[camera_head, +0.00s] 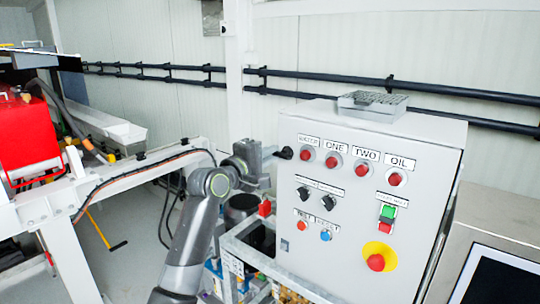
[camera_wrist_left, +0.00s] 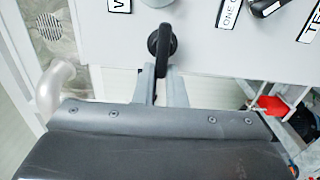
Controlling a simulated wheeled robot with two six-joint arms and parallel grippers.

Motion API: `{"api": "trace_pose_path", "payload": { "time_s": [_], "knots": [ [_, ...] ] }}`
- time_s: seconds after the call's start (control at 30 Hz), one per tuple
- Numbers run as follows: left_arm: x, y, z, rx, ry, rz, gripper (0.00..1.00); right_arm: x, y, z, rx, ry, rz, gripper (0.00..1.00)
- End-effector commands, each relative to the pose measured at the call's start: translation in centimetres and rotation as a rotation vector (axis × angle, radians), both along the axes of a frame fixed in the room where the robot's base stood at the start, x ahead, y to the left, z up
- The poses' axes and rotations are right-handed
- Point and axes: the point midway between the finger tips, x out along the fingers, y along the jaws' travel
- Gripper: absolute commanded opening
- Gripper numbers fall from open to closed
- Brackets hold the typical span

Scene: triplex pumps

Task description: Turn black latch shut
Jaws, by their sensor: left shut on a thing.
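The black latch (camera_head: 284,152) sticks out from the left edge of the grey control cabinet (camera_head: 345,240), near its top left corner. In the left wrist view the black latch (camera_wrist_left: 162,45) has a round base on the panel and a handle pointing down the picture. My left gripper (camera_head: 273,155) comes in from the left at the latch. In the left wrist view its two grey fingers (camera_wrist_left: 161,82) lie on either side of the handle's end, shut on it. The finger contact is partly hidden by the dark gripper body. My right gripper is in neither view.
The cabinet front carries red lamps (camera_head: 332,161), black switches (camera_head: 303,191) and a red stop button on yellow (camera_head: 376,262). A white frame (camera_head: 65,205) with red machinery (camera_head: 25,135) stands left. A steel box with a screen (camera_head: 500,275) stands right.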

Motion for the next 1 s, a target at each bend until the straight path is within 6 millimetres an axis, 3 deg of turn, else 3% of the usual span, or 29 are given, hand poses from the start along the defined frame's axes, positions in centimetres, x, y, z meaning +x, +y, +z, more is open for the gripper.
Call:
{"api": "trace_pose_path", "payload": {
  "time_s": [0.17,0.2,0.33,0.73,1.0],
  "knots": [
    [0.0,0.0,-0.1,-0.001,0.003,-0.001,0.00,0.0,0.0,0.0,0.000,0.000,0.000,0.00],
    [0.0,0.0,-0.1,-0.001,0.004,-0.001,0.16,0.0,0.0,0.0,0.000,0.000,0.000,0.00],
    [0.0,0.0,-0.1,0.000,0.003,-0.001,0.33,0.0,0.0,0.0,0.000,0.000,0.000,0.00],
    [-0.4,0.3,-0.2,0.000,0.000,0.000,0.33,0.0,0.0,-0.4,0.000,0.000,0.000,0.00],
    [-3.3,2.5,-0.4,0.001,-0.003,0.001,0.33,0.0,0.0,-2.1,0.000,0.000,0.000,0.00]
  ]
}}
